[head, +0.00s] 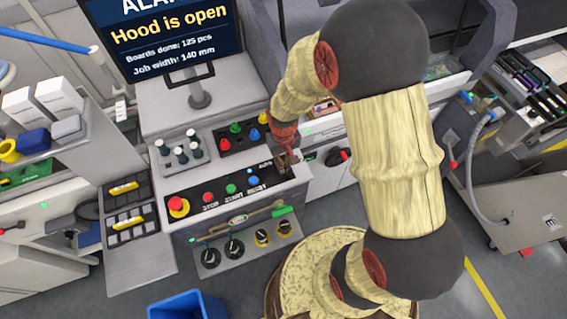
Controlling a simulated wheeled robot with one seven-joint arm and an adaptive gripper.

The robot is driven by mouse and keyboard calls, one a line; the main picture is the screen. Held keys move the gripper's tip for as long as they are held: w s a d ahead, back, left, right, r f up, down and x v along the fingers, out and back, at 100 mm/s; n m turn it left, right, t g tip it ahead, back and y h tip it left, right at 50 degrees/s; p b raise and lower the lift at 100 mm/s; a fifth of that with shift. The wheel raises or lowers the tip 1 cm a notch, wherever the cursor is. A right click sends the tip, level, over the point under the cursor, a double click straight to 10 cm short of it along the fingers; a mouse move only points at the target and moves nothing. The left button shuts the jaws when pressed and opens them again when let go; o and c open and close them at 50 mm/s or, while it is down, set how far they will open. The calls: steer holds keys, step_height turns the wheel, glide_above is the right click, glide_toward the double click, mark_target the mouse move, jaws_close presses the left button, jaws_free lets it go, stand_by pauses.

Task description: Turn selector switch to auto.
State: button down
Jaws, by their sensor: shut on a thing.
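The button panel (190,200) is a black strip on the front of the grey console, with a red emergency stop (178,206) on a yellow ring at its left, then red, green and blue buttons. My arm reaches in from the right. My gripper (285,160) is at the right end of this panel, low against it, and looks shut on the selector switch there. The gripper's fingers hide the switch, so I cannot tell which way its knob points.
A monitor (165,30) above reads "Hood is open". Several dark knobs (211,258) sit on a lower panel, below a rail with a green end (283,211). A second button box (238,135) is behind the gripper. A blue bin (178,306) stands on the floor.

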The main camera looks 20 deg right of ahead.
steer(key=c, duration=1.9)
jaws_free()
step_height(320, 180, up, 12)
steer(key=shift+s, duration=0.1)
